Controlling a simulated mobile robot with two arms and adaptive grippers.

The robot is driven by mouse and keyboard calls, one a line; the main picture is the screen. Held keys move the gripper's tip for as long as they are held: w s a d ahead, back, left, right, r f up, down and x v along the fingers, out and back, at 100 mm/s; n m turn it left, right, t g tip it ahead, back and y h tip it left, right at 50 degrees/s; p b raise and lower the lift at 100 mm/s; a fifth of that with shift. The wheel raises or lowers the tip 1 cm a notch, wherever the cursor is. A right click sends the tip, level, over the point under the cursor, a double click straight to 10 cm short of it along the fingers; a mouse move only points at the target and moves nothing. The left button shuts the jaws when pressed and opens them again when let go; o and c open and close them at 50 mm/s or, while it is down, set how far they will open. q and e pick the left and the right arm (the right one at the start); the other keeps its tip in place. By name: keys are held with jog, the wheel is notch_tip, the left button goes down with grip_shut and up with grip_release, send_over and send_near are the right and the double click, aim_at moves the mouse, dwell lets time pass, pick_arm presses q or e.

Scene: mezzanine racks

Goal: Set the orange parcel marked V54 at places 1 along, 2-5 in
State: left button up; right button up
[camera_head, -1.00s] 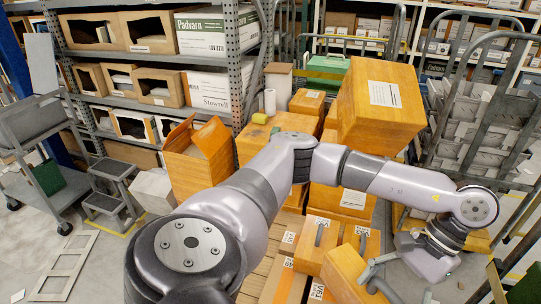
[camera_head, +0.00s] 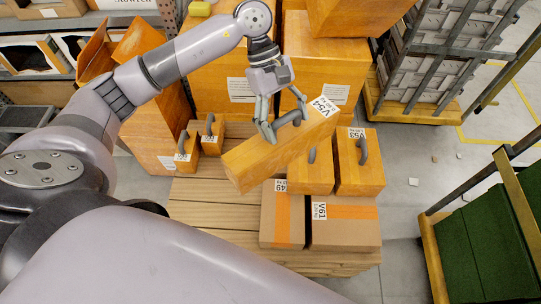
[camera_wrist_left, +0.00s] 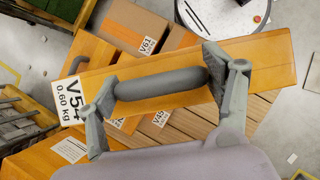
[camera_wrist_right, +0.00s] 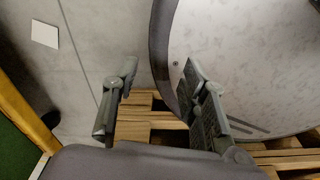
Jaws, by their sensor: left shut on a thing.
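The orange parcel V54 (camera_head: 256,163) is a long block with a white label at one end and a grey handle on top. My left gripper (camera_head: 284,128) is shut on that handle. It holds the parcel tilted over the loaded pallet (camera_head: 205,215), in front of the parcel V53 (camera_head: 360,178). In the left wrist view the parcel (camera_wrist_left: 268,62) spans the picture with both fingers around its handle. My right gripper (camera_wrist_right: 160,105) shows only in the right wrist view, open and empty, over pale slats and floor.
Brown cartons V61 (camera_head: 345,232) and V49 (camera_head: 282,222) stand at the pallet's near right. Two small handled parcels (camera_head: 187,152) stand at its back left. Bare slats lie left of the cartons. Tall orange boxes (camera_head: 222,80) rise behind. A green-loaded cart (camera_head: 490,240) stands right.

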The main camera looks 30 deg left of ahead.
pick_arm(q)
jog(key=w+f+n+t+b, duration=0.1)
jog(key=a+f+n+t, duration=0.1)
jog(key=n, duration=0.1)
jog(key=w+a+f+n+b, duration=0.1)
jog(key=n, duration=0.1)
jog(key=shift+w+f+t+h+b, duration=0.3)
jog(key=shift+f+t, duration=0.05)
jog(key=shift+t, duration=0.05)
jog(key=w+a+f+n+t, duration=0.1)
jog(key=a+f+n, duration=0.1)
jog(key=f, duration=0.8)
jog(key=w+a+f+n+t+b, duration=0.1)
jog(key=f+n, duration=0.2)
jog(key=f, duration=0.8)
jog(key=shift+w+a+f, duration=0.2)
jog(key=shift+w+a, duration=0.1)
jog(key=shift+a, duration=0.05)
pick_arm(e)
jog(key=f, duration=0.2)
jog(key=d+f, duration=0.1)
jog(key=f, duration=0.2)
jog(key=shift+s+d+f, duration=0.25)
jog(key=shift+f, duration=0.05)
pick_arm(q)
jog(key=shift+f, duration=0.1)
pick_arm(e)
jog(key=shift+f, duration=0.15)
